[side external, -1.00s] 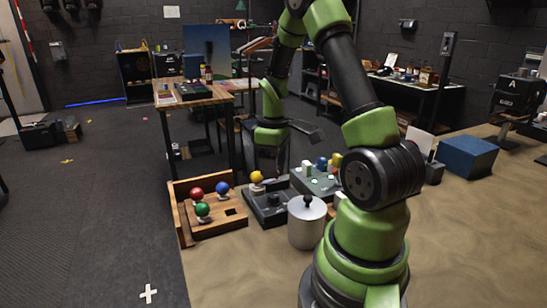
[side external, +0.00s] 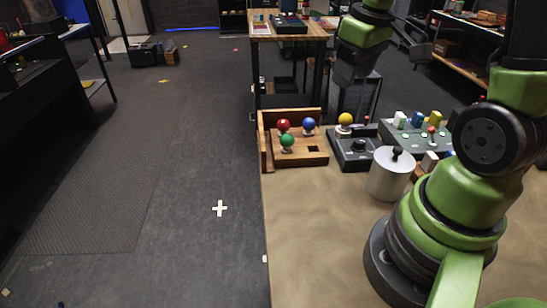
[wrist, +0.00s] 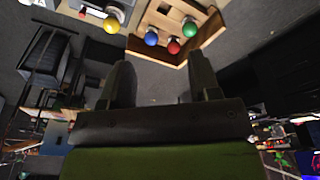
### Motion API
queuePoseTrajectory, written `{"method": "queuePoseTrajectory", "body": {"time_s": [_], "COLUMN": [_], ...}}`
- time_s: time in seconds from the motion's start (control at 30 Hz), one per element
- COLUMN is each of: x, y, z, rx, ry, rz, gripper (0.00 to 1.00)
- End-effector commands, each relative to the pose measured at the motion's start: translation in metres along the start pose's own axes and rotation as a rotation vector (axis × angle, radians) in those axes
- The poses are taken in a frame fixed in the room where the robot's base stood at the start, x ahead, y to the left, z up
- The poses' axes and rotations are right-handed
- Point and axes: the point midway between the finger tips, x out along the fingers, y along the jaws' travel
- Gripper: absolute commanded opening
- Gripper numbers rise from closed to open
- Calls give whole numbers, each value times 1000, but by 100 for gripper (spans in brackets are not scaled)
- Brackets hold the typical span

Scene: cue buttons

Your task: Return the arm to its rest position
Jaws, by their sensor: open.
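My gripper (wrist: 160,82) is open and empty; its two dark fingers stand apart in the wrist view. Between and beyond the fingertips, the wooden tray (wrist: 165,47) shows with its blue, red and green balls. In the side view the lower end of my arm hangs above and behind the row of devices, clear of them. My elbow and upper links run out of the picture at the top right, so my whole posture cannot be seen.
The wooden tray (side external: 312,159) holds red (side external: 284,125), blue (side external: 309,123) and green (side external: 287,140) balls. Beside it are a dark box (side external: 357,163) with a yellow ball (side external: 345,118), a button panel (side external: 405,140) and a lidded metal pot (side external: 388,176). The table front (side external: 310,240) is bare.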

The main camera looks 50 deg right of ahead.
Motion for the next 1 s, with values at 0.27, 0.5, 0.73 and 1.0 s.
{"method": "queuePoseTrajectory", "body": {"time_s": [0.27, 0.5, 0.73, 1.0], "x": [-78, -107, -111, -111], "y": [-90, -130, -139, -139], "z": [29, 71, 85, 85], "rx": [139, 238, 272, 273], "ry": [250, 363, 382, 382], "rz": [-105, -267, -326, -325], "gripper": [57, 57, 57, 57]}}
